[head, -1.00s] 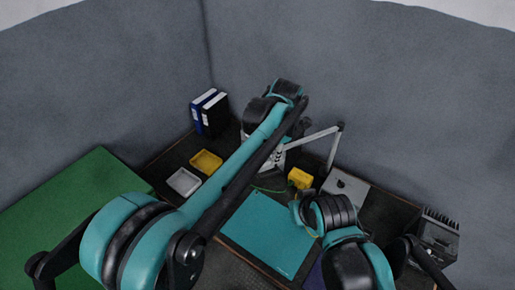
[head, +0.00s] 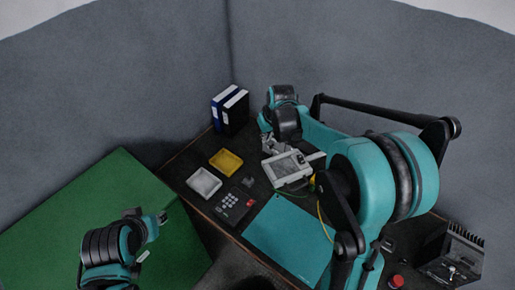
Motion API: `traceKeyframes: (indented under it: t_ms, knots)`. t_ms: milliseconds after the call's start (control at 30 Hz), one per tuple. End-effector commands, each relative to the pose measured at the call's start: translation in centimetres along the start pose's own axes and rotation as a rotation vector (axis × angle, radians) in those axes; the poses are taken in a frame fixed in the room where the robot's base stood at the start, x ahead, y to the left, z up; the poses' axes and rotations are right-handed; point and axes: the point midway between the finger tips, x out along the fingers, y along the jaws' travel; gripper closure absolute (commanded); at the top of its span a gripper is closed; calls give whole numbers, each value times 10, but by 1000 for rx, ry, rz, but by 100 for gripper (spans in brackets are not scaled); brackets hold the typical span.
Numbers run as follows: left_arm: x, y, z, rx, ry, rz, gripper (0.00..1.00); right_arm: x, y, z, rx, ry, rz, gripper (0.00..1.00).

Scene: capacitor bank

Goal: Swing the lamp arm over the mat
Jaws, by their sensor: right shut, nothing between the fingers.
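The teal mat (head: 287,240) lies flat on the dark bench, its right part hidden behind my right arm. My right gripper (head: 272,146) is beyond the mat, at the back of the bench, shut and empty beside a grey-white instrument. A short pale bar (head: 317,156) shows between that instrument and my right arm; it may be part of the lamp arm. The rest of the lamp is hidden behind my right arm, so I cannot tell where its head is or whether my gripper touches it.
The grey-white instrument (head: 287,168) stands behind the mat. A yellow tray (head: 226,161), a white tray (head: 204,183) and a dark keypad device (head: 235,202) are left of it. Binders (head: 234,109) stand at the back. A red button (head: 397,281) is front right. A green surface (head: 95,215) lies left.

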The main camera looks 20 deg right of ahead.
Motion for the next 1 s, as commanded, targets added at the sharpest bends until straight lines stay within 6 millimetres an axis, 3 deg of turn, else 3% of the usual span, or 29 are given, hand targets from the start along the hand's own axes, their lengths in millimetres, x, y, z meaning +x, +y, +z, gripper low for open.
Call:
traceKeyframes:
  t_ms: [267, 633, 800, 1000]
  knots:
    - [2, -2, 4, 28, 7, -3, 69, 30, 1, -1, -3, -3, -1, 100]
    - [6, -2, 7, 26, 6, -2, 69, 108, 0, -1, -3, -3, -1, 100]
    - [3, -2, 5, 26, 6, -2, 69, 93, 1, 25, -1, -3, -1, 100]
    - [2, -2, 4, 26, 5, -2, 69, 90, 1, 36, -1, -2, -1, 100]
